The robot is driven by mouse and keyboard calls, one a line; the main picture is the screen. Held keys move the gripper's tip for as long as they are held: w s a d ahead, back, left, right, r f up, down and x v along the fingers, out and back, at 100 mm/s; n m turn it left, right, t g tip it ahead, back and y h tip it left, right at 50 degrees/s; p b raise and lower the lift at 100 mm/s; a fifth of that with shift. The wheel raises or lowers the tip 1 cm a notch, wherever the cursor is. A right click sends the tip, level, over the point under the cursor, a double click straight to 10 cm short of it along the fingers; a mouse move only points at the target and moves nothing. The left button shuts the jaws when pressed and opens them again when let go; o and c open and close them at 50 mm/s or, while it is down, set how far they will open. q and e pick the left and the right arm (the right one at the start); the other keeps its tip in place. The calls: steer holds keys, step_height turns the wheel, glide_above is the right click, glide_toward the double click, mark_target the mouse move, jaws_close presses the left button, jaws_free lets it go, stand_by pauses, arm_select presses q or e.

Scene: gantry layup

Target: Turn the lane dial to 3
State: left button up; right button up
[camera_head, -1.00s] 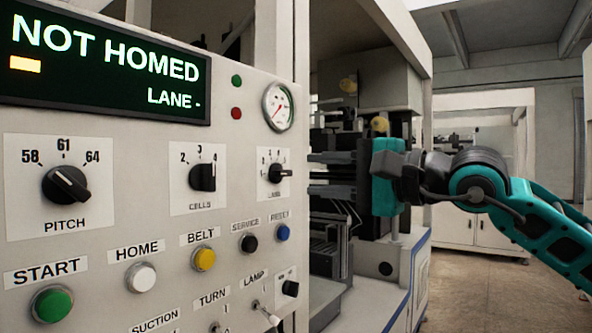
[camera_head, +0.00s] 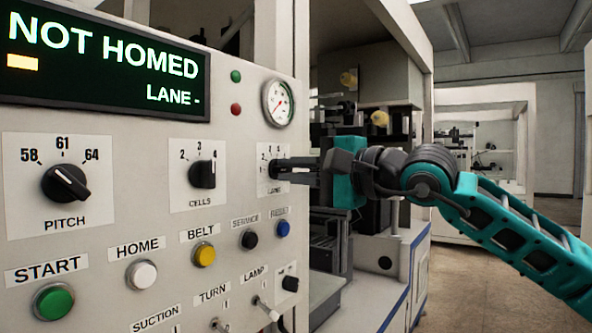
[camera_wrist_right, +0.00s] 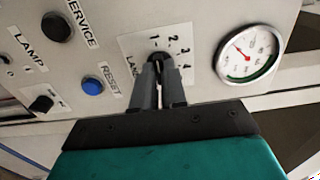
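The lane dial (camera_head: 272,170) is a small black knob on a white plate at the right end of the control panel, below the gauge. My right gripper (camera_head: 281,169) is at this dial, with its two dark fingers close together on either side of the knob. The right wrist view also shows the fingers (camera_wrist_right: 160,66) closed in on the lane dial (camera_wrist_right: 157,57). The numbers 1 to 4 show around it. The fingers cover most of the knob, so its exact setting is hard to read. The display (camera_head: 105,68) reads "NOT HOMED" and "LANE -". My left gripper is not in view.
A pressure gauge (camera_head: 278,103) sits just above the lane dial. The cells dial (camera_head: 202,174) is to its left, and the blue reset button (camera_head: 283,229) and black service button (camera_head: 249,239) are below. Machinery stands behind the panel's right edge.

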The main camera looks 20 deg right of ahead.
jaws_close()
steer(key=shift+f, duration=0.1)
steer(key=m+b, duration=0.2)
steer(key=shift+f+m, duration=0.1)
steer(key=shift+m, duration=0.3)
steer(key=m+b, duration=0.1)
steer(key=m, duration=0.1)
steer(key=shift+m+b, duration=0.3)
steer(key=shift+b, duration=0.05)
steer(key=m+b, duration=0.1)
steer(key=m, duration=0.3)
steer(key=shift+m, duration=0.3)
steer(key=shift+m+b, duration=0.3)
steer(key=shift+m, duration=1.7)
steer(key=shift+r, duration=0.2)
